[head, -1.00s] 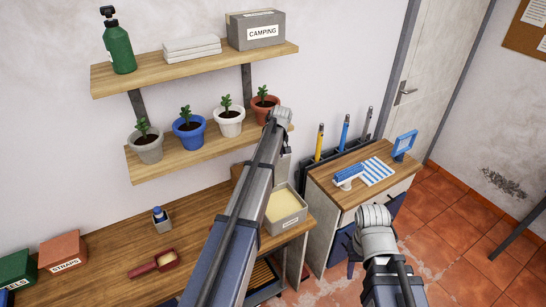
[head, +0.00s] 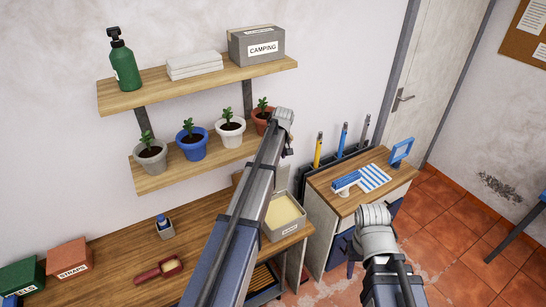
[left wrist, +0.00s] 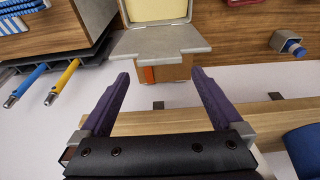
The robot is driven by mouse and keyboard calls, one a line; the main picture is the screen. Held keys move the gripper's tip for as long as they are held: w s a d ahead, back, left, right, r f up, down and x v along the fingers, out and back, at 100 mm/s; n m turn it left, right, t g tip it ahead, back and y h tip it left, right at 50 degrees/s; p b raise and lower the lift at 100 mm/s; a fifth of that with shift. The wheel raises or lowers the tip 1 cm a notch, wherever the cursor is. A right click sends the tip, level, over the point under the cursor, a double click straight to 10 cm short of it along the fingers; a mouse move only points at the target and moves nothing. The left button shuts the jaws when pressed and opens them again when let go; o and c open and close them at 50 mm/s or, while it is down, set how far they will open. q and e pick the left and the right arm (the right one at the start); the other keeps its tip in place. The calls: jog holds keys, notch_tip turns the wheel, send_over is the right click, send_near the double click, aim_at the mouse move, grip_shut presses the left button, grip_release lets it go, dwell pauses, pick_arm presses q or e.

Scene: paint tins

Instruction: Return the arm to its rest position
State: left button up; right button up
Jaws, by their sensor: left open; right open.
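My left arm crosses the middle of the head view, its wrist joint in front of the plant shelf's right end. Its gripper is mostly hidden there, with only a dark sliver (head: 289,151) beside the arm. In the left wrist view my left gripper (left wrist: 159,73) has its two purple fingers wide apart with nothing between them. My right arm is at lower right in the head view, in front of the wooden cabinet (head: 350,202). My right gripper (head: 352,257) shows partly as a dark shape beside the forearm; it is open, and I see nothing in it.
A shelf (head: 150,172) with potted plants is close to my left wrist.

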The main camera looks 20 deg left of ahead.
pick_arm(q)
jog(key=shift+p+v, duration=0.5)
jog(key=shift+v, duration=0.5)
pick_arm(e)
jog(key=shift+r, duration=0.95)
pick_arm(q)
jog(key=s+d+f+m+b, duration=0.4)
jog(key=s+d+f+b, duration=0.2)
jog(key=s, duration=0.5)
jog(key=s+d+f+m+g+b, duration=0.1)
jog(key=s+d+f+m+b, duration=0.4)
jog(key=s+d, duration=0.6)
jog(key=s+d+f+m+g+h+b, duration=0.1)
jog(key=s+d+f+m+b, duration=0.4)
jog(key=s+d+f+b, duration=0.3)
jog(key=s+d+f, duration=0.1)
jog(key=s, duration=0.2)
jog(key=shift+s, duration=0.4)
pick_arm(e)
notch_tip(320, 180, down, 20)
jog(key=shift+r, duration=0.25)
